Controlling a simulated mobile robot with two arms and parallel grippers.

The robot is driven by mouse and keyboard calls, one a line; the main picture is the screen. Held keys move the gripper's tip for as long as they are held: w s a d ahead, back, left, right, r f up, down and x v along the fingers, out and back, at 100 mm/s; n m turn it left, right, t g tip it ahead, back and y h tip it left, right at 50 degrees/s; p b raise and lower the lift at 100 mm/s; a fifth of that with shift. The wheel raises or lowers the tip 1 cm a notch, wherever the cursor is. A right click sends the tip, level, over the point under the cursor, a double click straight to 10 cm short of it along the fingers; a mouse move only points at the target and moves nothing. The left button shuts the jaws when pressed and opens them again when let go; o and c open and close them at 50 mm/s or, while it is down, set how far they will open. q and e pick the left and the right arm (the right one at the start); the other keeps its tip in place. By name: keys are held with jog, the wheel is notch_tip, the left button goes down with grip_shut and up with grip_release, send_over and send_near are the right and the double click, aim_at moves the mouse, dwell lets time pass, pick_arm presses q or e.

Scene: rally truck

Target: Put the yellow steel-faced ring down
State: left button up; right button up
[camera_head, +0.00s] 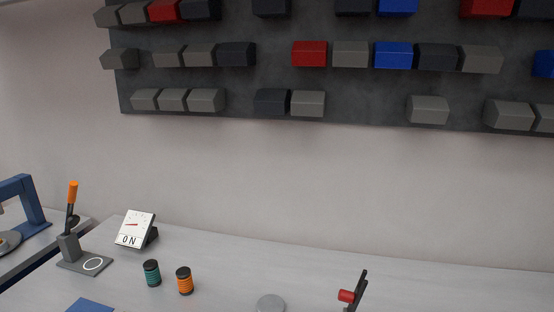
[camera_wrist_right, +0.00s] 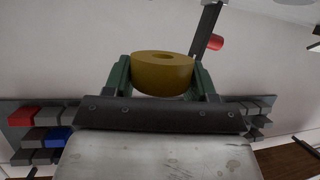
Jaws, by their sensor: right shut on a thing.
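The yellow ring (camera_wrist_right: 162,80) shows in the right wrist view, with its top hole visible. My right gripper (camera_wrist_right: 162,74) is shut on it, with one dark green finger on each side. The ring's steel face cannot be made out. No surface is seen touching the ring. In the head view, neither gripper nor the ring shows. My left gripper is in no view.
The grey bench (camera_head: 240,265) carries a dial sign (camera_head: 134,229), a teal-banded spool (camera_head: 152,273), an orange-banded spool (camera_head: 185,281), a grey disc (camera_head: 271,303), an orange-handled lever (camera_head: 72,205) and a dark post with a red cylinder (camera_head: 347,296). Bins hang on the wall panel (camera_head: 270,122).

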jog(key=s+a+r+y+b, duration=0.1)
jog(key=s+a+r+b, duration=0.15)
jog(key=a+b, duration=0.3)
jog(key=s+a+r+b, duration=0.1)
jog(key=s+a+b, duration=0.25)
jog(key=a, duration=0.25)
jog(key=s+f, duration=0.2)
jog(key=s, duration=0.6)
jog(key=w+a+r+n+g+y, duration=0.35)
jog(key=a+r+n+y, duration=0.6)
jog(key=a, duration=0.35)
jog(key=shift+w+a+f+n+g+y, duration=0.2)
jog(key=shift+w+f+n+g+y, duration=0.45)
jog(key=shift+n+g, duration=0.8)
jog(key=shift+w+a+f+n+g+y, duration=0.25)
jog(key=shift+w+f+n+g+y, duration=0.2)
jog(key=shift+f+n+g+y, duration=0.75)
jog(key=shift+w+a+f+n+g+y, duration=0.2)
jog(key=shift+w+f+n+g, duration=0.35)
jog(key=shift+n+g, duration=1.2)
jog(key=shift+f, duration=0.1)
